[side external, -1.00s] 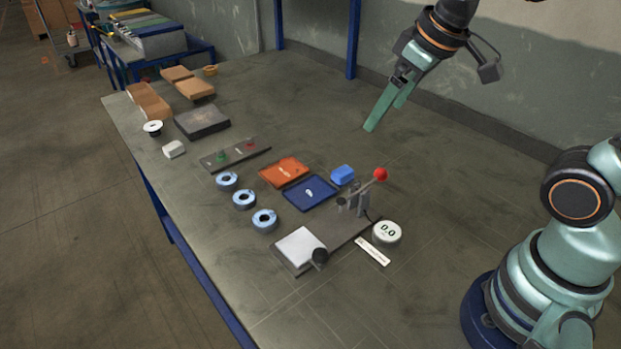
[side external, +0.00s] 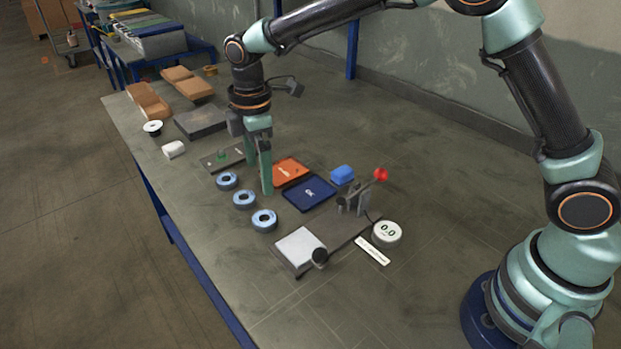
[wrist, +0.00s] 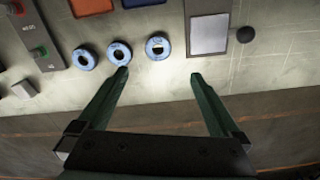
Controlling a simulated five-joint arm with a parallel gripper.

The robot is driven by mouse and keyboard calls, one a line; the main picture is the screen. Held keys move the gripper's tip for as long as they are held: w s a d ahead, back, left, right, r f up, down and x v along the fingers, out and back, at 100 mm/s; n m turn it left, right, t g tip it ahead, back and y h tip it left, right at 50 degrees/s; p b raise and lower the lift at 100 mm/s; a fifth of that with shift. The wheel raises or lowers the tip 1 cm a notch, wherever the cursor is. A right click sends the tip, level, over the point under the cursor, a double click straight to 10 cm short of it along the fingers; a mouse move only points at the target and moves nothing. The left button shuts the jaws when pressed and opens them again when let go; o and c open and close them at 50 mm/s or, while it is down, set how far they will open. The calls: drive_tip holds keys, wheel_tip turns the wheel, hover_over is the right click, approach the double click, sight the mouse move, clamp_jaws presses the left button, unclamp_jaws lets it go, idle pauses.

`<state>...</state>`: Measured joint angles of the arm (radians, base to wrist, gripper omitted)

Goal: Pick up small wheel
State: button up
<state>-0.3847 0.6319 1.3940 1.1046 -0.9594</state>
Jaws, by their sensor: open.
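Three pale blue ring-shaped wheels lie flat in a row: the far wheel (side external: 227,181), the middle wheel (side external: 244,200) and the near wheel (side external: 264,220). They also show in the wrist view as the left wheel (wrist: 84,59), middle wheel (wrist: 112,52) and right wheel (wrist: 151,43). They look close in size; I cannot tell which is the small one. My gripper (side external: 259,178) points down above the table beside the row, open and empty. In the wrist view my gripper (wrist: 159,73) has its left fingertip close to the middle wheel's lower edge.
An orange tray (side external: 290,170) and a dark blue tray (side external: 309,194) lie right of the row. A fixture (side external: 301,249) with a pale plate and a red-knobbed lever stands nearer, by a round gauge (side external: 387,233). A dark panel (side external: 214,163) with buttons lies beyond. The right tabletop is clear.

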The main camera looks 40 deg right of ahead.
drive_tip(key=f, duration=0.2)
hover_over(264, 212)
drive_tip(key=s+a, duration=0.2)
drive_tip(key=f, duration=0.5)
drive_tip(key=shift+d+f, duration=0.2)
drive_tip(key=shift+d, duration=0.05)
drive_tip(key=shift+w+d+f, duration=0.1)
drive_tip(key=shift+d+f, duration=0.1)
drive_tip(key=shift+f, duration=1.15)
drive_tip(key=shift+w+d+f, duration=0.1)
drive_tip(key=shift+d+f, duration=0.05)
drive_tip(key=shift+f, duration=1.2)
drive_tip(key=c, duration=1.4)
drive_tip(key=shift+c, duration=0.2)
drive_tip(key=shift+r, duration=0.15)
